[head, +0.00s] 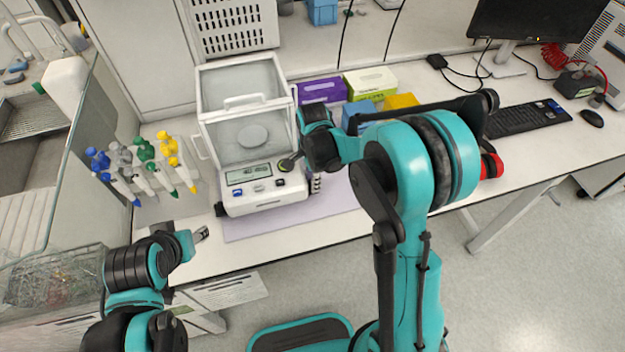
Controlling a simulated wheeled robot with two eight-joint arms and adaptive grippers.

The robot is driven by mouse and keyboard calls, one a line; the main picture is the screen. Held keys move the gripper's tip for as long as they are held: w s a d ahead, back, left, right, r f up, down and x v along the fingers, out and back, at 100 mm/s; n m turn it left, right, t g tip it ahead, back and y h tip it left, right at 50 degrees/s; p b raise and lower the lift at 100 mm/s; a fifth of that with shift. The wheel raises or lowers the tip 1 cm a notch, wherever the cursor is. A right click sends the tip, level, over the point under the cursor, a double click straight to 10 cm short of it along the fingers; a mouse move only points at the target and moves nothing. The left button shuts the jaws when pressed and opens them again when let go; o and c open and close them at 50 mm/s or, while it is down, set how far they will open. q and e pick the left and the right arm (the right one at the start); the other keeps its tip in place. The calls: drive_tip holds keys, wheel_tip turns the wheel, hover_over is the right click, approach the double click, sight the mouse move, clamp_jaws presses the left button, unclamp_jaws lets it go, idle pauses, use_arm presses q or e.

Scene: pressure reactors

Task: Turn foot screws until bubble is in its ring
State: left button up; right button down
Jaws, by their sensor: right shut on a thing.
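The white analytical balance (262,199) with a glass draft shield stands on the bench, with a display and buttons on its front. A small round greenish window (285,166), apparently the bubble level, is at the top right of the front panel. The bubble is too small to place against its ring. The left foot screw (220,209) is a black knob at the front left corner. My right gripper (314,178) is at the balance's right side, shut on the right foot screw, which is mostly hidden. My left gripper (203,235) is near the bench's front edge, apart from the balance; its jaws are unclear.
A rack of pipettes (150,175) stands left of the balance. Purple (322,90), green (370,83) and yellow boxes stand behind my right arm. A keyboard (527,119), mouse (591,118) and monitor (535,20) are at right. The bench front left of the balance is clear.

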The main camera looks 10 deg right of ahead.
idle(0.3)
drive_tip(key=c, duration=1.2)
unclamp_jaws()
wheel_tip(320, 180, up, 12)
